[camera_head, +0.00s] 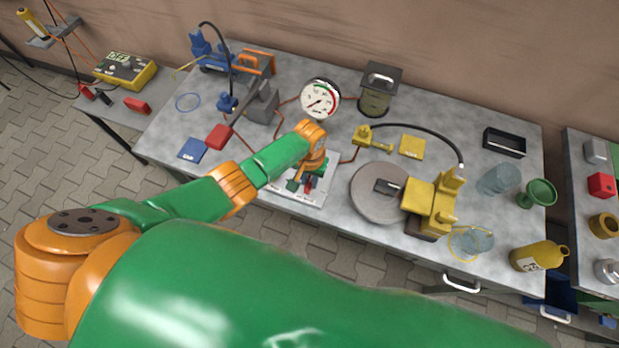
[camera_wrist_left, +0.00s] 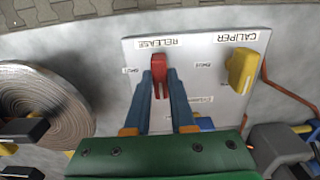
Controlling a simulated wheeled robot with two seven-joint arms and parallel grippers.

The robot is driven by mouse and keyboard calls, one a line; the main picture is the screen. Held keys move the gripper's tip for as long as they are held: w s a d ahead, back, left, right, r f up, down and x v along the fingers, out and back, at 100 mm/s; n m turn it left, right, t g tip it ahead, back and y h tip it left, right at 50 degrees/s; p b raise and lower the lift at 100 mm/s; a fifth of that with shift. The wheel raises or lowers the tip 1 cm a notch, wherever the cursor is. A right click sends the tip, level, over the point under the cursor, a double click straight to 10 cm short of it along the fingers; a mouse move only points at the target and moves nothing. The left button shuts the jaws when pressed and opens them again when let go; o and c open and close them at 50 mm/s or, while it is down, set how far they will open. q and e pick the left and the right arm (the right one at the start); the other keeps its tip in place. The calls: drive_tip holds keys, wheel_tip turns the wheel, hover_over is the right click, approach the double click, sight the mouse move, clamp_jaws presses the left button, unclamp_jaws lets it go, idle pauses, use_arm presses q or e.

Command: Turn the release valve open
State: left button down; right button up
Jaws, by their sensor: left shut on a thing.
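The release valve is a red handle (camera_wrist_left: 160,82) on a white panel (camera_wrist_left: 215,75), beside the upside-down label RELEASE in the left wrist view. My left gripper (camera_wrist_left: 161,85) has its two blue fingers on either side of the red handle and is shut on it. The handle runs roughly up and down in that picture. A yellow handle (camera_wrist_left: 242,70) labelled CALIPER sits to its right on the same panel. In the head view my left gripper (camera_head: 299,182) is over the panel (camera_head: 318,196) and hides part of it. My right gripper is not in view.
A round pressure gauge (camera_head: 320,99) stands behind the panel. A grey disc (camera_head: 371,194) with a yellow caliper (camera_head: 431,202) lies to the right. A blue pump (camera_head: 207,52) and a red-handled block (camera_head: 219,136) stand to the left. Copper-coloured pipes run beside the panel.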

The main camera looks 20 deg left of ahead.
sight(310, 181)
use_arm(q)
drive_tip(key=shift+w+r, duration=0.1)
drive_tip(key=shift+w, duration=0.05)
drive_tip(key=c, duration=0.8)
unclamp_jaws()
drive_tip(key=shift+o, duration=0.2)
wheel_tip(310, 181, up, 3)
drive_tip(key=shift+r+p, duration=0.1)
drive_tip(key=shift+p, duration=0.8)
drive_tip(key=shift+r, duration=1.95)
